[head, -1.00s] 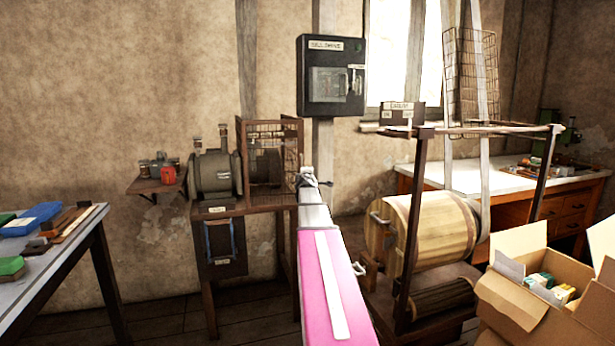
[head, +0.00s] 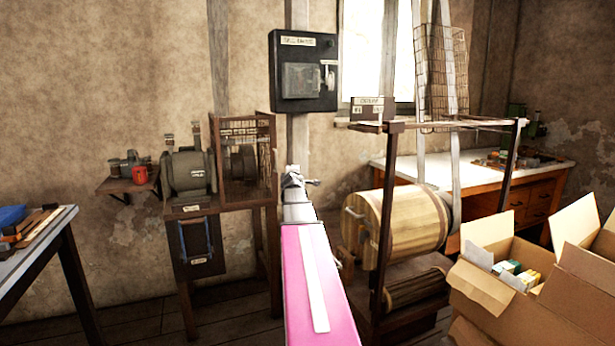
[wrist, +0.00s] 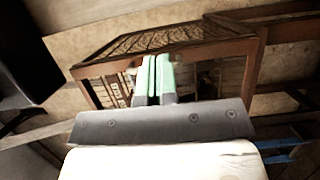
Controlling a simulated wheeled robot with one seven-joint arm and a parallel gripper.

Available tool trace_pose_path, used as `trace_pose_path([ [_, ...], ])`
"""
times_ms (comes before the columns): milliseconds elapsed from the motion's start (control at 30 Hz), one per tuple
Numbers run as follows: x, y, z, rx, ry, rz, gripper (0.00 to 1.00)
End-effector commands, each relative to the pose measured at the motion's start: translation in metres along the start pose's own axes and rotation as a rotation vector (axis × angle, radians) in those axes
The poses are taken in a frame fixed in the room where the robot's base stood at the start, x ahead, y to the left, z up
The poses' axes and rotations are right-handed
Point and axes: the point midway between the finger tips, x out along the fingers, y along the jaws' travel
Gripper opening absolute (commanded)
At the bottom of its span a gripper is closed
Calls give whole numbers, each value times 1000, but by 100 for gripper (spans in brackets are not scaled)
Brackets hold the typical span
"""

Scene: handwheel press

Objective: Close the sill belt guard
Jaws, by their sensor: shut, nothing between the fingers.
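A wire-mesh guard (head: 443,72) stands upright by the window, around the vertical belts above the wooden drum. A second guard, a brown-framed mesh cage (head: 268,125), stands around the wheel beside the grey motor. No readable label shows which one is the sill belt guard. My gripper (head: 293,178) is just right of the motor's cage in the head view, well left of the window guard. In the wrist view, the green fingers of my gripper (wrist: 155,62) are together and empty, with a brown-framed mesh cage (wrist: 135,42) behind them. Contact with it cannot be told.
A black switch box (head: 304,70) hangs on the post above my gripper. The wooden drum (head: 410,222) and its frame (head: 380,230) stand to the right. An open cardboard box (head: 500,290) is at front right. A table (head: 65,218) is at left.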

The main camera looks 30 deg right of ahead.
Motion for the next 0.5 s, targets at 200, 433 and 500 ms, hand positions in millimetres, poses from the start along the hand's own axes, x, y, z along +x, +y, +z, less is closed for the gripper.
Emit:
trace_pose_path([
  [200, -8, 0, 18, 1, 0, 2, 0],
  [433, -13, 0, 32, 2, -1, 0, 0],
  [500, -15, 1, 36, 2, -1, 1, 0],
])
